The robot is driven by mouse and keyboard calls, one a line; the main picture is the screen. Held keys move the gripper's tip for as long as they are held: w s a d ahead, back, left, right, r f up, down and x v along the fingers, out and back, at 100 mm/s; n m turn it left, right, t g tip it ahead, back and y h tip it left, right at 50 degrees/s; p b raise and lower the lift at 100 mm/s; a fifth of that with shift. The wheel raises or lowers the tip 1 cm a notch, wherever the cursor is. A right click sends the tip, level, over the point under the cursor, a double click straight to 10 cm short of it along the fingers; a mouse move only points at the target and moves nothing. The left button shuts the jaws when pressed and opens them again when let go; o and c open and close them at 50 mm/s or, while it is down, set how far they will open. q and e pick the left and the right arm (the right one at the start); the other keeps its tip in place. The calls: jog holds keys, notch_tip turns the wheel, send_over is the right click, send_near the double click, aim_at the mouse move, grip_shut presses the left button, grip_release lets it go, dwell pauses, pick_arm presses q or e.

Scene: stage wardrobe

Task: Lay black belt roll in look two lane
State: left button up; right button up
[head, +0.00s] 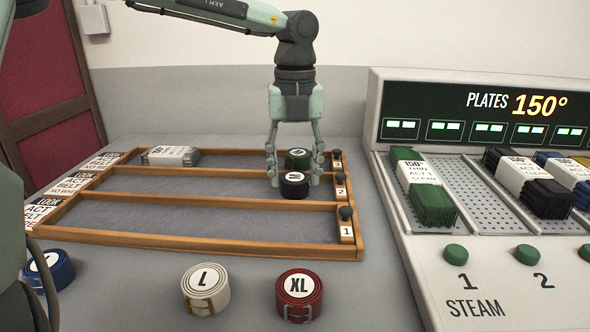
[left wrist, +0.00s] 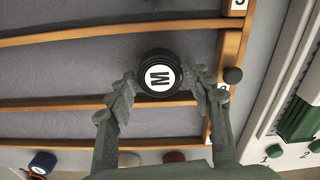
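The black belt roll (head: 294,186), marked M, is upright in the middle lane, the one labelled 2 (head: 340,191), near its right end. It also shows in the left wrist view (left wrist: 160,75). My right gripper is out of view.
Blue (head: 50,270), white (head: 206,289) and red (head: 299,295) rolls stand in front of the wooden rack (head: 200,240). A steam plate unit (head: 480,230) stands right.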

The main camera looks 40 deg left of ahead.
aim_at(295, 177)
pick_arm(q)
jog(key=shift+o, duration=1.1)
notch_tip(295, 177, up, 2)
jog(key=shift+r, duration=0.1)
notch_tip(295, 177, up, 10)
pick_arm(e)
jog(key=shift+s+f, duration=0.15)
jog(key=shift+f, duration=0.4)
